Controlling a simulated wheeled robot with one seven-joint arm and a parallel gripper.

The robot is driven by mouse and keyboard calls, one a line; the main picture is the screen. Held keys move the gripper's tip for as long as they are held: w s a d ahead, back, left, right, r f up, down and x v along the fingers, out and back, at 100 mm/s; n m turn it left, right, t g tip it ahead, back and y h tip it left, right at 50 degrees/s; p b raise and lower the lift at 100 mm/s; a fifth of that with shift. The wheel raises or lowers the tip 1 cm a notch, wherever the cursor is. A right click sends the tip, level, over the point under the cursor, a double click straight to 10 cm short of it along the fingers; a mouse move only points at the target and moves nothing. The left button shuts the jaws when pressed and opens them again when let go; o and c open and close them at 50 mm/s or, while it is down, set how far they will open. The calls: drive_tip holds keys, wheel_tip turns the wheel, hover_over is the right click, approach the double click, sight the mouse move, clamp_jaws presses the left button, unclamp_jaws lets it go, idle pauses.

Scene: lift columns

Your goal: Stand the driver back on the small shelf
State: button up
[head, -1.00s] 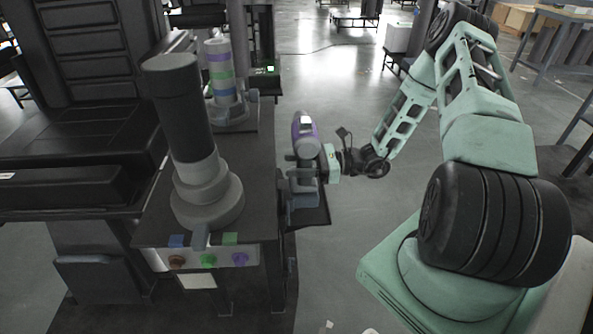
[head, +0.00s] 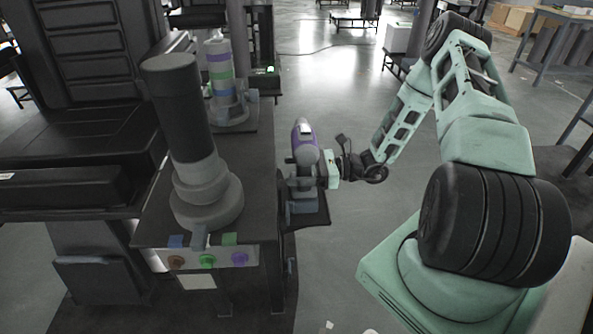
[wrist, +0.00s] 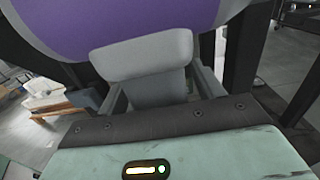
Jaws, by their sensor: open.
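The driver (head: 304,143), with a purple and grey body, stands upright at the small dark shelf (head: 318,216) on the side of the workbench. Its grey base is at or on the shelf; I cannot tell whether it bears fully. My gripper (head: 306,178) is at the driver's grip from the right. In the wrist view the purple body (wrist: 150,28) fills the top, and the grey grip (wrist: 155,85) lies between my gripper's two open fingers (wrist: 162,92). The fingers stand apart on either side of it. The driver's lower end is hidden in the wrist view.
A tall dark and grey column (head: 190,140) stands on the bench (head: 258,160) left of the shelf. A column with coloured bands (head: 221,75) stands behind it. Coloured buttons (head: 208,261) are on the bench front.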

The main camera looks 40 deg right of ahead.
drive_tip(key=b+v, duration=0.1)
drive_tip(key=v, duration=1.1)
